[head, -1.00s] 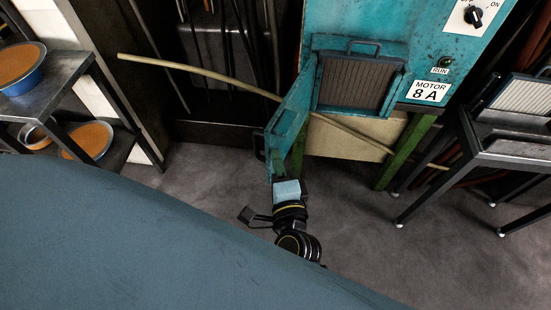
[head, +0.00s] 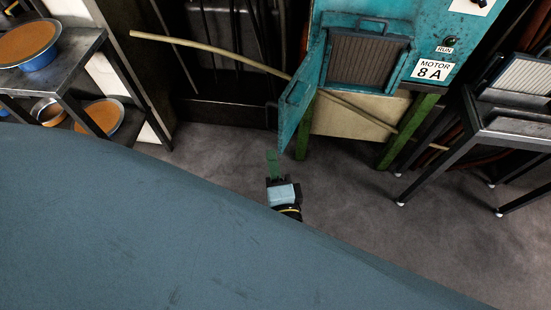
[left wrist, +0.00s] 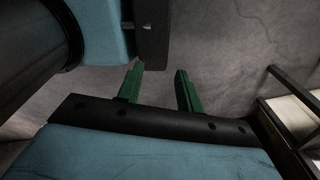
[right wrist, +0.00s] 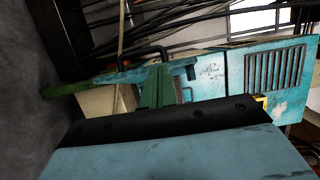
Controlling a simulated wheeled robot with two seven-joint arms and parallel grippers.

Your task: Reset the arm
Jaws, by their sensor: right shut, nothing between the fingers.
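My right gripper (head: 273,163) shows in the head view with its green fingers together and nothing held. It is over the grey floor, just below and left of the open teal door (head: 299,98) of the motor cabinet, and appears apart from it. In the right wrist view the green fingers (right wrist: 155,88) stand in front of the teal cabinet. My left gripper (left wrist: 160,86) shows only in the left wrist view. Its green fingers are apart, with only floor visible between them.
The teal cabinet (head: 435,45) marked 8 A holds a ribbed filter panel (head: 368,62). A long pale rod (head: 215,50) slants behind the door. Left shelves hold orange-filled pans (head: 27,43). A dark metal stand (head: 510,140) is at right. Floor (head: 350,190) before the cabinet is clear.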

